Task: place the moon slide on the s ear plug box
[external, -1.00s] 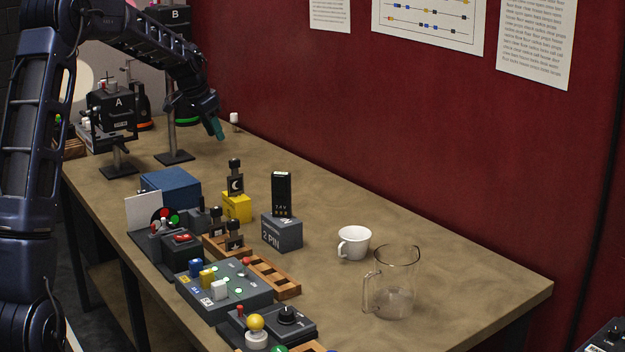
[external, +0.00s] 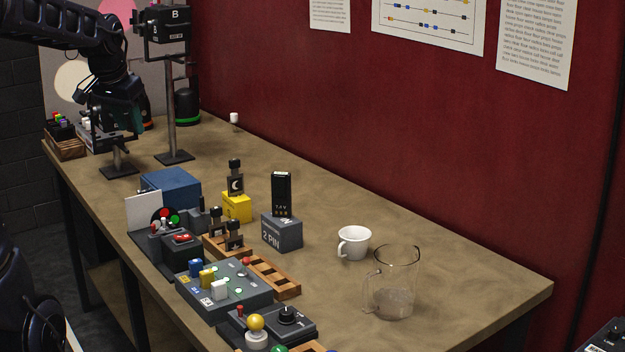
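The moon slide (external: 235,183), a black plate with a white crescent and a dark knob on top, stands upright at the yellow box (external: 237,208) in the middle of the table. It appears to rest on that box. I cannot read an "s" or ear plug label on any box. A blue box (external: 170,189) lies to its left, and a grey box marked "2 PIN" (external: 283,236) to its right carries a black slide (external: 282,193). My gripper (external: 136,118) is at the far left, by the stand marked A, well away from the moon slide. Its fingers are too small and dark to judge.
Button panels (external: 224,290) line the front edge. A white cup (external: 354,243) and a glass jug (external: 393,290) stand at right. A tall stand marked B (external: 171,110) is near my gripper. The back right table is clear.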

